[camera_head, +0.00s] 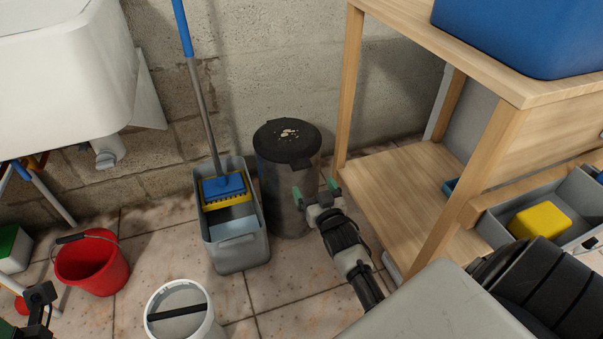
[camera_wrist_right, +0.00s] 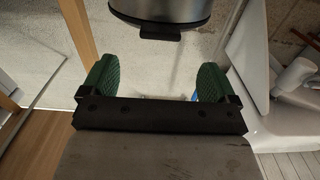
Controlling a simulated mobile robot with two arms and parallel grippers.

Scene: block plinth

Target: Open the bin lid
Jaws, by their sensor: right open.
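The bin (camera_head: 280,195) is a dark cylinder on the tiled floor against the block wall. Its round black lid (camera_head: 287,137) is down, with a pale mark on top and a small tab (camera_head: 300,163) at the front. My right gripper (camera_head: 315,191) is open and empty, with green fingertips, just in front of the bin and below lid height. In the right wrist view, the bin's rim and black tab (camera_wrist_right: 160,32) show beyond the open fingers (camera_wrist_right: 157,82), apart from them. Part of my left gripper (camera_head: 38,298) shows at the lower left edge; its jaws are unclear.
A grey mop bucket (camera_head: 238,253) with a blue-handled mop stands left of the bin. A wooden bench (camera_head: 410,180) stands close on the right. A red bucket (camera_head: 92,265) and a white bucket (camera_head: 182,312) are on the floor. A white sink (camera_head: 65,75) hangs upper left.

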